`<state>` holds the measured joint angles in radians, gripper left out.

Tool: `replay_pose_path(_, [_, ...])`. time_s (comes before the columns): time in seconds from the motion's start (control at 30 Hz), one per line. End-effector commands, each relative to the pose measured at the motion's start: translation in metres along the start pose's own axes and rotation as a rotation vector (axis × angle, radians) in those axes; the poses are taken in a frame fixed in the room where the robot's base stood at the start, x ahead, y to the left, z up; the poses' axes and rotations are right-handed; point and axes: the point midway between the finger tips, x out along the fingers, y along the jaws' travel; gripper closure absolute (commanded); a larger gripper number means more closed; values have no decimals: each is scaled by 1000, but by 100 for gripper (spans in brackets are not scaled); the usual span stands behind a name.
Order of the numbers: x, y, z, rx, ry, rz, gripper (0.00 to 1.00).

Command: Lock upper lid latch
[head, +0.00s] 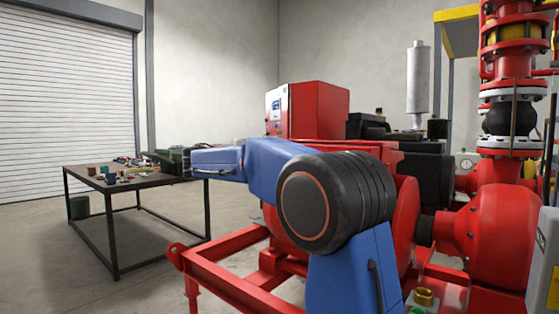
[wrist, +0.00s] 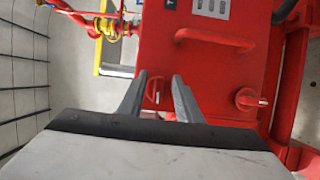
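In the wrist view a red cabinet front (wrist: 153,50) fills the middle. A small red fitting with a pale edge (wrist: 154,92) shows between the fingers of my gripper (wrist: 160,76). A round red knob-like latch (wrist: 250,98) sits on the red surface to the right, apart from the fingers. I cannot tell which of these is the upper lid latch. My gripper's two grey fingers are spread apart with nothing seen held. Whether the fingertips touch the cabinet is unclear. In the head view my blue arm reaches left, and the gripper's fingers are not clearly seen.
A red bar handle (wrist: 215,38) lies on the cabinet above. The head view shows a red control box (head: 318,112), red pump pipework (head: 495,220), a red skid frame (head: 225,285) and a table (head: 125,183) with small items. Open floor lies left.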

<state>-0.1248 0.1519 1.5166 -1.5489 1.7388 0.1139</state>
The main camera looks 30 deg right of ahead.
Motion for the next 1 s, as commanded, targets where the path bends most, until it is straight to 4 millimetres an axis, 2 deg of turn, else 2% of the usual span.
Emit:
replay_pose_path(0.7, [-137,-1,-2,-1,5,0,69])
replay_pose_path(0.9, [-157,-1,-2,0,4,0,69])
replay_pose_path(1.0, [-162,-1,-2,-1,4,0,69])
